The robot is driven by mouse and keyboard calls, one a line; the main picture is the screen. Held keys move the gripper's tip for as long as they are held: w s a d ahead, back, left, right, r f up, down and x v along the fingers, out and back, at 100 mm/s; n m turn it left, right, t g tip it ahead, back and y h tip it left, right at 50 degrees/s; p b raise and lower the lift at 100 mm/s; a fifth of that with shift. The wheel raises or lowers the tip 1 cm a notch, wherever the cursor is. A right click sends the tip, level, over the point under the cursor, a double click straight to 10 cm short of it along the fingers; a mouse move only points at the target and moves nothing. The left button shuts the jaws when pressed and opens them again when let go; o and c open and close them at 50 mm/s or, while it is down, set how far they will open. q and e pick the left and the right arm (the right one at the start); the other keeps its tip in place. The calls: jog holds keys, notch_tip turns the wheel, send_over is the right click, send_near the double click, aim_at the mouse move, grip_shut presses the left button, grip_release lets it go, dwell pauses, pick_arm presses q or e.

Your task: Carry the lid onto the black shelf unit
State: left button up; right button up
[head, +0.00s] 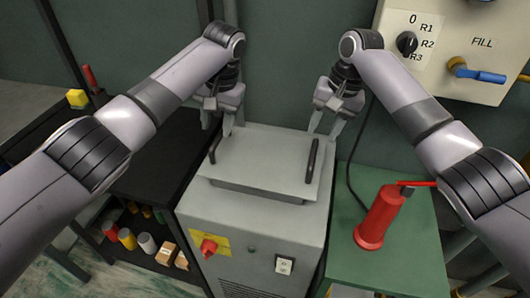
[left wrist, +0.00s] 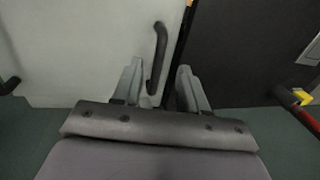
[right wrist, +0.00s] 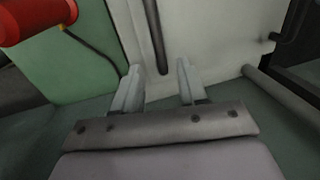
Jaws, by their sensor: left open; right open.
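The lid (head: 262,158) is a pale grey plate on top of a grey machine cabinet (head: 255,230), slightly raised above it. It has a dark bar handle at its left (head: 219,144) and another at its right (head: 311,160). My left gripper (head: 217,128) is open above the left handle, which shows between the fingers in the left wrist view (left wrist: 158,55). My right gripper (head: 325,131) is open above the right handle, which shows between the fingers in the right wrist view (right wrist: 155,38). The black shelf unit (head: 163,160) stands left of the cabinet; its top beside the cabinet looks bare.
A green cabinet (head: 412,245) with a red cylinder (head: 380,220) stands to the right. A control panel (head: 450,45) hangs on the back wall. The shelf unit's lower shelf holds several cans and boxes.

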aim_at(215, 142)
pick_arm(q)
jog(key=shift+w+a+f, duration=0.1)
jog(key=shift+a+f, duration=0.15)
jog(key=shift+f, duration=0.95)
jog(key=shift+a+f, duration=0.2)
jog(key=shift+f, duration=1)
jog(key=shift+w+a+f, duration=0.1)
jog(key=shift+a+f, duration=0.15)
jog(key=shift+f, duration=0.95)
pick_arm(e)
jog(key=shift+w+a+f, duration=0.1)
jog(key=shift+a+f, duration=0.15)
jog(key=shift+f, duration=0.95)
jog(key=shift+w+a+f, duration=0.1)
jog(key=shift+a+f, duration=0.1)
jog(key=shift+f, duration=1)
jog(key=shift+a+f, duration=0.25)
jog(key=shift+f, duration=0.95)
pick_arm(q)
jog(key=shift+c, duration=0.2)
pick_arm(e)
jog(key=shift+c, duration=0.3)
pick_arm(q)
grip_shut()
pick_arm(e)
grip_shut()
pick_arm(q)
jog(key=shift+r, duration=0.15)
pick_arm(e)
jog(key=shift+r, duration=0.1)
